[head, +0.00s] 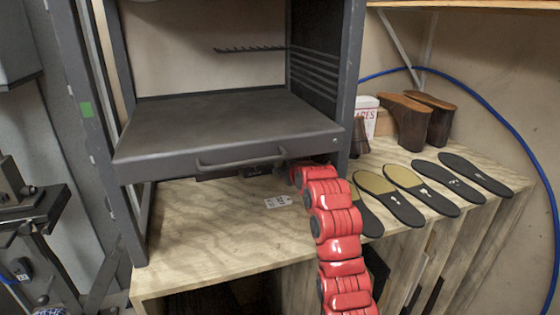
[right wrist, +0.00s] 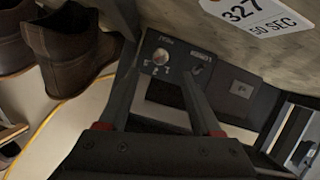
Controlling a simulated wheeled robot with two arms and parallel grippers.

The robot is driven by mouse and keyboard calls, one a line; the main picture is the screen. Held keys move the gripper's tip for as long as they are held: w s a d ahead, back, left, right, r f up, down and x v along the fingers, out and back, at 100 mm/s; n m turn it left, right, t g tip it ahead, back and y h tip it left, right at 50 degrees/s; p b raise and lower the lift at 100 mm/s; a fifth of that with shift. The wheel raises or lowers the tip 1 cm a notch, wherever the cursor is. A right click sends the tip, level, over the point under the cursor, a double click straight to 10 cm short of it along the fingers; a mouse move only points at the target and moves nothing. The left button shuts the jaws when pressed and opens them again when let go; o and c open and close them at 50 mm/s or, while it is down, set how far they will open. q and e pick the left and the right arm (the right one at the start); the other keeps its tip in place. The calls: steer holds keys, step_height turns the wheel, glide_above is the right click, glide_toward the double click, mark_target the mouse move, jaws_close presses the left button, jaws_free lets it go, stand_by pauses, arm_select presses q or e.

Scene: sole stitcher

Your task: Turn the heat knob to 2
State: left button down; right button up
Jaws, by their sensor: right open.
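The heat knob (right wrist: 161,57) is a small pale round knob on a dark control panel (right wrist: 178,48) in the right wrist view, which shows it upside down. Small white marks lie around it, but I cannot read its setting. My right gripper (right wrist: 159,75) is open, one finger on each side of the knob, with nothing held. Whether the fingers touch it I cannot tell. In the head view, the knob is hidden beneath the grey shelf (head: 230,120), where the end of my red right arm reaches in. My left gripper is not in view.
A tag (head: 278,201) marked 327 and 50 SEC lies on the plywood bench (head: 200,230).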

mark_target(279, 164)
steer(key=p+x, duration=0.2)
steer(key=x, duration=0.3)
steer(key=shift+w+a+f, duration=0.1)
steer(key=shift+w+a, duration=0.1)
steer(key=shift+w, duration=0.4)
steer(key=shift+w+a+f+p, duration=0.1)
steer(key=shift+w+f+p, duration=0.3)
steer(key=shift+w, duration=0.1)
jaws_close()
